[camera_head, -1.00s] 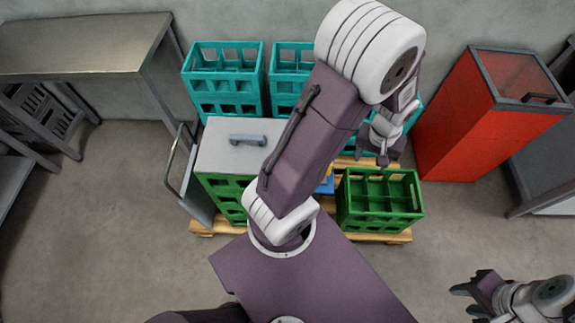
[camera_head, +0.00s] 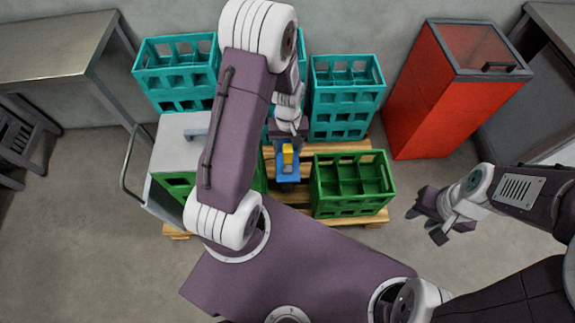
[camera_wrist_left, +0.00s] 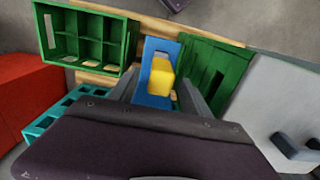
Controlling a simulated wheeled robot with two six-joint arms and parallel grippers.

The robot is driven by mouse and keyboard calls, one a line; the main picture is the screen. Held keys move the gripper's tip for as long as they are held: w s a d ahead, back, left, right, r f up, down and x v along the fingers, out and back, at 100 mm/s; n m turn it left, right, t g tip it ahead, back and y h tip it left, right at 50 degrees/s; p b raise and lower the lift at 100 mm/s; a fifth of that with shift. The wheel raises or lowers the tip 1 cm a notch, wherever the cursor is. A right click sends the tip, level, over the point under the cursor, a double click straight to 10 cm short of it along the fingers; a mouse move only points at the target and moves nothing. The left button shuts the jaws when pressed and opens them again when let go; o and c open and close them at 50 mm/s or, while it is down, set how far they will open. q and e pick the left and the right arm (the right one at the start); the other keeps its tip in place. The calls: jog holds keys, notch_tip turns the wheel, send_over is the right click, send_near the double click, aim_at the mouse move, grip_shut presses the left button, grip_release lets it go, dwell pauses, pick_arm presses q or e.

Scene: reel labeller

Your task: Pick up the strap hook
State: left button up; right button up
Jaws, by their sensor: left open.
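A blue piece (camera_head: 286,173) with a yellow block (camera_head: 288,157) on it is at the pallet, between the green crates. It may be the strap hook, but I cannot make out a hook shape. In the left wrist view, the blue piece (camera_wrist_left: 156,58) and yellow block (camera_wrist_left: 160,76) appear between the open fingers of my left gripper (camera_wrist_left: 159,84). I cannot tell whether the fingers touch them. In the head view, my left gripper (camera_head: 289,133) hangs just beyond the yellow block, partly hidden by its wrist. My right gripper (camera_head: 424,225) is empty, with fingers apart, over the floor at right.
A green crate (camera_head: 352,184) stands right of the blue piece, and a grey-topped cart (camera_head: 170,130) is left. Teal crates (camera_head: 345,90) stand behind on the wooden pallet (camera_head: 340,148). A red bin (camera_head: 440,100) is at right. A metal table (camera_head: 60,45) is back left.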

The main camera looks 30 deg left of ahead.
aim_at(288, 160)
pick_arm(q)
notch_tip(288, 160, down, 5)
jog(key=shift+s+r+b, duration=0.1)
jog(key=shift+r+b, duration=0.1)
jog(key=shift+b, duration=0.25)
jog(key=shift+f, duration=0.35)
jog(key=shift+r, duration=0.1)
grip_shut()
dwell(0.7)
